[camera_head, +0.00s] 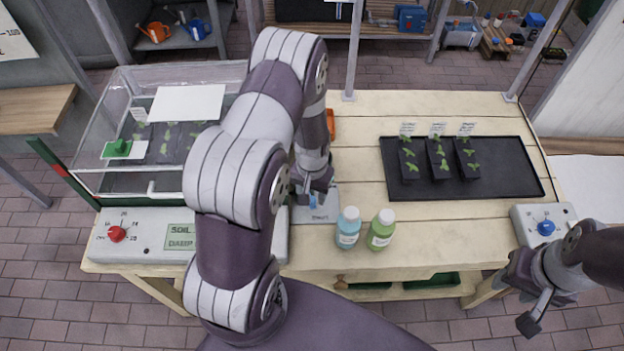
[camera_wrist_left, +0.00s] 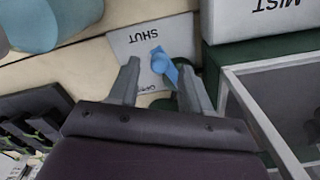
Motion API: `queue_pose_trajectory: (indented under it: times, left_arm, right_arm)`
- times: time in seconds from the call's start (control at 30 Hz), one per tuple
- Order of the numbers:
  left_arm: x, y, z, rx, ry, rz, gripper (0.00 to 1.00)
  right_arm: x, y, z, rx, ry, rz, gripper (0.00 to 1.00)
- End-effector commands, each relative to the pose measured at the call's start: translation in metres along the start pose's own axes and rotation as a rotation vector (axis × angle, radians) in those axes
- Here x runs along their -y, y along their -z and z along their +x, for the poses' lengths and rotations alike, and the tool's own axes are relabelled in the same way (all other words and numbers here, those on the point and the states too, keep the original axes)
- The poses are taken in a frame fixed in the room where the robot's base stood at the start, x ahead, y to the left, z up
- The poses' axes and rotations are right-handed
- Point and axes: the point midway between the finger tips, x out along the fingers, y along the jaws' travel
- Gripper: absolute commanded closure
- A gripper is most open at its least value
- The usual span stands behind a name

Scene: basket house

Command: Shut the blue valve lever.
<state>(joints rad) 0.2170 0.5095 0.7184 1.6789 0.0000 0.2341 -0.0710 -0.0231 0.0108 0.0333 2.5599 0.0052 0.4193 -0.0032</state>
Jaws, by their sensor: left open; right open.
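The blue valve lever (camera_wrist_left: 168,69) shows in the left wrist view on a pale plate (camera_wrist_left: 125,45). The plate reads SHUT near its far edge, with a second label partly hidden near my fingers. My right gripper (camera_head: 522,297) is open and empty at the lower right.
A clear propagator box (camera_head: 120,90) and a control panel with a red knob (camera_head: 117,234) are at left. A black seedling tray (camera_head: 515,178) lies at right.

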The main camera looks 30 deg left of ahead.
Motion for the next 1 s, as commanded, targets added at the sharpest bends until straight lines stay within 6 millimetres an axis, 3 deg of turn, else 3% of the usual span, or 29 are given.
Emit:
queue_pose_trajectory:
  times: [0.3, 0.5, 0.83, 1.0]
  left_arm:
    - [0.001, 0.001, -0.074, -0.009, 0.0, -0.001, 0.52]
    - [0.001, 0.0, -0.102, -0.005, 0.0, -0.001, 0.52]
    - [0.001, 0.0, -0.107, -0.003, 0.0, -0.001, 0.52]
    - [0.003, 0.0, -0.097, 0.018, -0.002, -0.008, 0.52]
  right_arm:
    - [0.0, -0.001, 0.011, 0.0, 0.0, 0.0, 0.57]
    - [0.0, -0.002, 0.013, 0.0, 0.0, 0.0, 0.57]
    - [0.0, -0.002, 0.013, 0.0, 0.0, 0.0, 0.57]
    - [0.0, -0.002, 0.014, 0.0, 0.0, 0.0, 0.57]
